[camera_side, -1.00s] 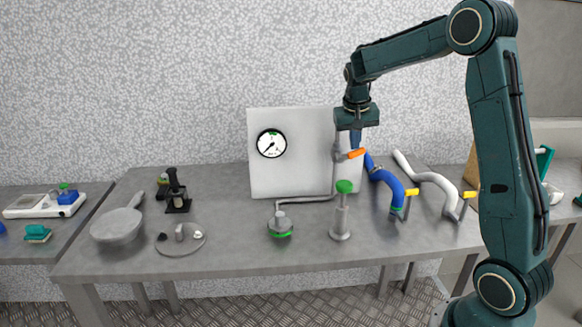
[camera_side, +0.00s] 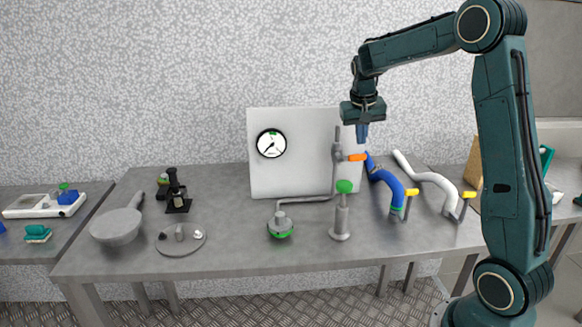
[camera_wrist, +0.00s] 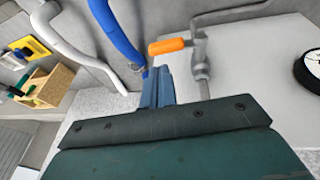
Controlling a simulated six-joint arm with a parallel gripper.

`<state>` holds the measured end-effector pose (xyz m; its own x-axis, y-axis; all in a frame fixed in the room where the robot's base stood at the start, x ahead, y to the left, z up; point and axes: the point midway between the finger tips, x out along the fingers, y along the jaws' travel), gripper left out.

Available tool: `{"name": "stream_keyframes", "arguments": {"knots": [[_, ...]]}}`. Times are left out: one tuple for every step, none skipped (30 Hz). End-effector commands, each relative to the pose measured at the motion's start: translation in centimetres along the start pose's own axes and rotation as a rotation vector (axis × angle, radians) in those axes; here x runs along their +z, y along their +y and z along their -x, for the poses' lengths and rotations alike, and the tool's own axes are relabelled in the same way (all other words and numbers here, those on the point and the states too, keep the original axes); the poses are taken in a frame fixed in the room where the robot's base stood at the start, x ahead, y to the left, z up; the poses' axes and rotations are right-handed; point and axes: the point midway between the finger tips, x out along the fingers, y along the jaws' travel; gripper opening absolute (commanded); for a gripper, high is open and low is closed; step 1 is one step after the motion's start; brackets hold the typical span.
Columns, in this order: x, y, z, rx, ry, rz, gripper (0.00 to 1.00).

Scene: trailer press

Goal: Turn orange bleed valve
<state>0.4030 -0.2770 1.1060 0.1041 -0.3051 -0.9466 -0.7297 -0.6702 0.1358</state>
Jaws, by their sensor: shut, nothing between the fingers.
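The orange bleed valve handle (camera_side: 357,157) sticks out to the right from a grey vertical pipe (camera_side: 337,165) in front of the white panel. In the wrist view the orange handle (camera_wrist: 167,46) lies just beyond my fingertips, to their upper right. My gripper (camera_side: 362,140) points down, shut and empty, above and slightly right of the handle. In the wrist view its blue fingers (camera_wrist: 157,75) are together.
The white panel (camera_side: 290,170) carries a round gauge (camera_side: 271,143). A blue hose (camera_side: 385,178) and a white hose (camera_side: 425,176) lie right of the valve. A green-topped pump (camera_side: 341,215) and a green-based press piece (camera_side: 281,225) stand in front.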

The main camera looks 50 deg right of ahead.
Motion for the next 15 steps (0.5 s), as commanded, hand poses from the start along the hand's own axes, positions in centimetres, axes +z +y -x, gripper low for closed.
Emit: {"name": "stream_keyframes", "arguments": {"knots": [[-0.3, 0.0, 0.8, -0.001, 0.004, 0.0, 0.0], [-0.4, 0.0, 1.2, -0.002, 0.004, 0.001, 0.0], [-0.4, 0.2, 1.9, -0.002, 0.004, 0.0, 0.0], [-0.4, 0.4, 2.4, -0.001, 0.004, -0.001, 0.0], [-0.4, 0.6, 2.9, -0.001, 0.005, -0.001, 0.0], [-0.4, 0.8, 3.6, -0.002, 0.004, -0.001, 0.0], [-0.4, 0.9, 4.0, -0.002, 0.004, -0.001, 0.0], [-0.4, 1.1, 4.6, -0.001, 0.004, -0.001, 0.0], [-0.4, 1.3, 5.3, -0.001, 0.005, -0.001, 0.0], [-0.4, 1.4, 5.7, -0.002, 0.004, -0.001, 0.0], [-0.3, 1.6, 6.2, -0.002, 0.003, -0.001, 0.0], [-0.4, 1.8, 6.8, -0.001, 0.004, -0.001, 0.0], [-0.4, 1.9, 7.3, -0.002, 0.004, -0.001, 0.0], [-0.4, 2.1, 7.7, -0.001, 0.004, -0.001, 0.0], [-0.4, 2.2, 8.2, -0.001, 0.003, -0.001, 0.0]]}}
